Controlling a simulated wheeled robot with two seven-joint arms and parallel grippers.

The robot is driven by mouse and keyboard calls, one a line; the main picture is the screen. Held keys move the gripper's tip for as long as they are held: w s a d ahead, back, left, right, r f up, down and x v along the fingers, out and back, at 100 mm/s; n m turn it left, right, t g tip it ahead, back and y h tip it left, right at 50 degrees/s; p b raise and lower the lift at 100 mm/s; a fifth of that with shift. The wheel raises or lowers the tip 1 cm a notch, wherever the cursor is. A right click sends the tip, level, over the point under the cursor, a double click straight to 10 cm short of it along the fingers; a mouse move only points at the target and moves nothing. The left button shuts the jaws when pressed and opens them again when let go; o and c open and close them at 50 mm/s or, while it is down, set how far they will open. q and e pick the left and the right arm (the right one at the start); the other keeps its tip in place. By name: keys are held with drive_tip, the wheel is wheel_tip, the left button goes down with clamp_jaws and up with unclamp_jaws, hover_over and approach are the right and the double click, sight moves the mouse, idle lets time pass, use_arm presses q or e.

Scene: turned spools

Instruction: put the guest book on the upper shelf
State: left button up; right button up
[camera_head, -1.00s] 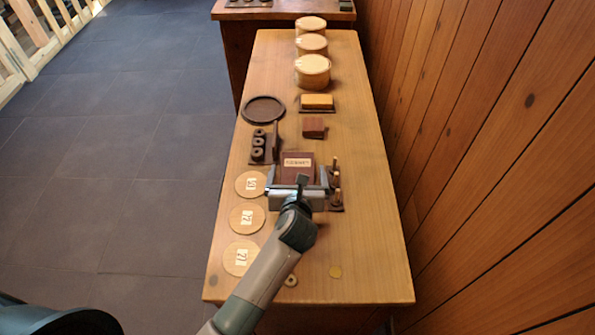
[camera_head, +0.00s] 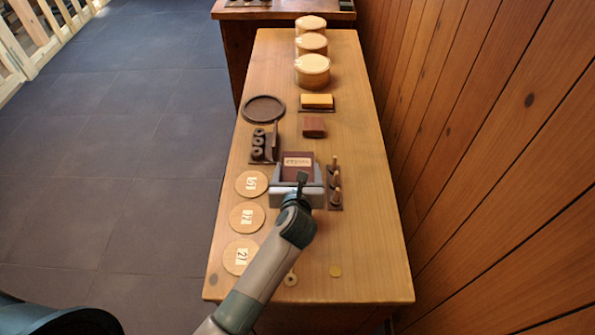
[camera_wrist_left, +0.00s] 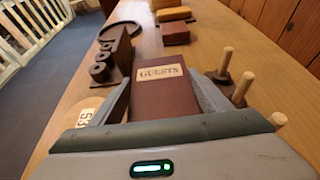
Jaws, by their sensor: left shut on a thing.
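The guest book (camera_head: 297,165) is a dark red-brown book with a pale label; in the left wrist view the label on the guest book (camera_wrist_left: 162,96) reads "GUESTS". It is on or just above the wooden table; I cannot tell which. My left gripper (camera_head: 297,176) is shut on it, with one finger along each side; the fingers (camera_wrist_left: 163,92) also show in the left wrist view. No upper shelf can be made out for certain in these frames. My right gripper is not in view.
A peg stand (camera_head: 335,190) is close on the right, a rack of dark rings (camera_head: 258,148) on the left. Numbered discs (camera_head: 247,220) line the left edge. A red-brown block (camera_head: 314,127), yellow block (camera_head: 317,101), dark round tray (camera_head: 263,109) and round boxes (camera_head: 312,72) stand farther back.

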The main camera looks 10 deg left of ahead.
use_arm(q)
drive_tip(key=shift+r, duration=0.1)
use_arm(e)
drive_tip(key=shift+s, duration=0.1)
